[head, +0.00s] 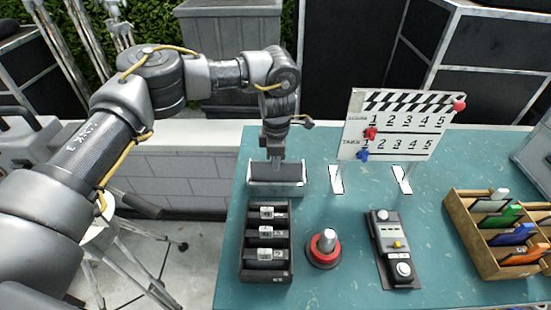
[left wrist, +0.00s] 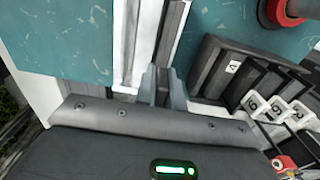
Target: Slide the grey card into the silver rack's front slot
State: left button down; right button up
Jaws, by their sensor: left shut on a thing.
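The silver rack (head: 275,188) stands at the table's far left corner, and its pale rails also show in the left wrist view (left wrist: 140,45). My left gripper (head: 276,160) points down over the rack and is shut on the grey card (head: 289,172). In the left wrist view the fingers (left wrist: 163,86) close on the card's edge, and the dark grey card (left wrist: 174,35) runs along between the rails. The card is low at the rack. The fingers hide part of it, and I cannot tell which slot it is in or how deep. My right gripper is not in view.
A black holder (head: 265,280) with several dark blocks stands just in front of the rack. A red-based knob (head: 324,248), a control box (head: 394,248), a clapperboard (head: 397,125) and a wooden crate (head: 470,243) of coloured cards stand to the right. The table (head: 345,215) is bare between them.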

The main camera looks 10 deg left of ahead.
pick_arm(q)
jog(key=shift+f+b, duration=0.55)
jog(key=shift+f, duration=0.35)
jog(key=c, duration=1.4)
grip_release()
jog(key=shift+r, duration=0.1)
jog(key=shift+r, duration=0.25)
notch_tip(320, 180, up, 10)
jog(key=shift+r+b, duration=0.1)
jog(key=shift+b, duration=0.65)
jog(key=shift+r, duration=0.1)
